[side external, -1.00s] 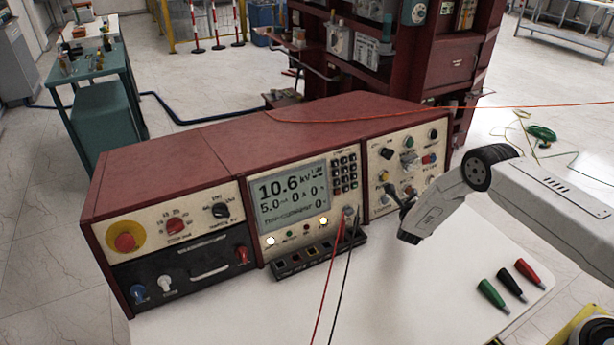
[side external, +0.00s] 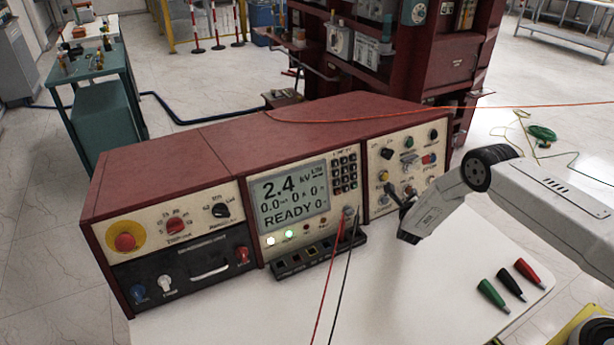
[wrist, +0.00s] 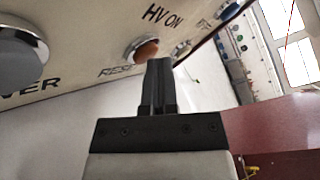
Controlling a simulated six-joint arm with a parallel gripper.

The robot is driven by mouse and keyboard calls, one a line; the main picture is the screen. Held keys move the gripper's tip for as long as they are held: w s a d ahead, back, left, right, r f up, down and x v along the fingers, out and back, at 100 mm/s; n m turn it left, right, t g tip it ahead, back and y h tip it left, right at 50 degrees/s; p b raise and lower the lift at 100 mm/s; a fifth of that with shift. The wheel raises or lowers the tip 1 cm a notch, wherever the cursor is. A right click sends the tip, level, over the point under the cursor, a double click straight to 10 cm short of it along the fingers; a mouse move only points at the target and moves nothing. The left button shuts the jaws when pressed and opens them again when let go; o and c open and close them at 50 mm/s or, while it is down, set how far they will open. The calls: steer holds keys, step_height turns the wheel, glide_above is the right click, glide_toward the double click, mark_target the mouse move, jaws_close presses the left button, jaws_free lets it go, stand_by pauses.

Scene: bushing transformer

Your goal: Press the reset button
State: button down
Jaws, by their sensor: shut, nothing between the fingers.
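The reset button (wrist: 146,49) shows in the wrist view as an orange-brown round cap in a silver ring on the cream panel. The partly hidden label beside it begins "RESE". My gripper (wrist: 160,62) is shut, with its dark fingertips overlapping the button's lower right edge in that view. I cannot tell whether they touch it. In the side external view my gripper (side external: 391,188) is at the lower part of the right-hand panel (side external: 398,165) of the red console. There the reset button is too small or hidden to pick out.
The console display (side external: 290,198) reads 2.4 kV and READY, with a green lamp (side external: 290,234) lit below. A red and a black lead (side external: 329,287) hang from the console front. Green, black and red plugs (side external: 512,284) lie on the white table. An "HV ON" label (wrist: 165,23) is near the button.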

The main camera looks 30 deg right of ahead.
steer(key=shift+s+r, duration=0.2)
steer(key=shift+s, duration=0.55)
steer(key=shift+s+r, duration=0.2)
steer(key=shift+s, duration=0.6)
steer(key=shift+s+r, duration=0.2)
steer(key=shift+s, duration=0.6)
steer(key=shift+s+r, duration=0.2)
steer(key=shift+s, duration=0.6)
